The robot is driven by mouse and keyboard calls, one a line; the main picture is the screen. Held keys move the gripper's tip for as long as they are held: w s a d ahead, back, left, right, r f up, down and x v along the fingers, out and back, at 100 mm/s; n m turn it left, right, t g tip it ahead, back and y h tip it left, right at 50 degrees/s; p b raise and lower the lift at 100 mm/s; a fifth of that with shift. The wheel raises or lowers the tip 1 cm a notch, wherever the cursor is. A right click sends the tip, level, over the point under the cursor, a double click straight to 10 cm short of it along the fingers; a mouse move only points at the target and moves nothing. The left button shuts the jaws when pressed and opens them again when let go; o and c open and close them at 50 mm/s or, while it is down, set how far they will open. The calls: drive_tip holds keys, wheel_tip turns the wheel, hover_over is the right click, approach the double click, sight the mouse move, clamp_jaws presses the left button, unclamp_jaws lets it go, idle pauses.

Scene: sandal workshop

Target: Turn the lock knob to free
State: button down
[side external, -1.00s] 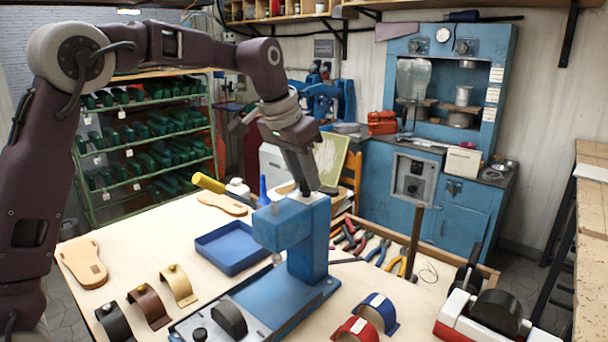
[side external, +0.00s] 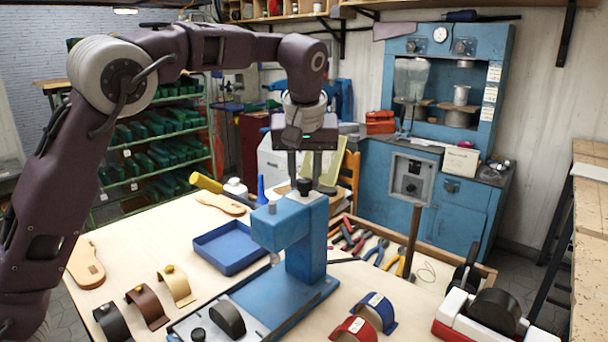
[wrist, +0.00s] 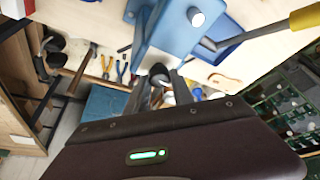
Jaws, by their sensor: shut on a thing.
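The black lock knob (side external: 304,187) stands on top of the blue press (side external: 306,240) at the middle of the bench. My gripper (side external: 304,180) comes down from above with one finger on each side of the knob and is shut on it. In the wrist view the round knob (wrist: 158,70) shows between the two finger ends (wrist: 160,82), with the blue press body (wrist: 172,35) behind it. The fingers hide part of the knob's sides. I cannot read any marking for locked or free.
A blue tray (side external: 229,249), a yellow-handled tool (side external: 207,182) and sandal soles (side external: 84,266) lie left of the press. Curved straps (side external: 146,306) lie in front. Pliers (side external: 377,252) fill a tray at right.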

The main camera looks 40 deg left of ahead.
drive_tip(key=shift+n, duration=0.5)
drive_tip(key=c, duration=1.1)
unclamp_jaws()
drive_tip(key=shift+r, duration=0.1)
drive_tip(key=v, duration=0.7)
drive_tip(key=shift+d, duration=0.1)
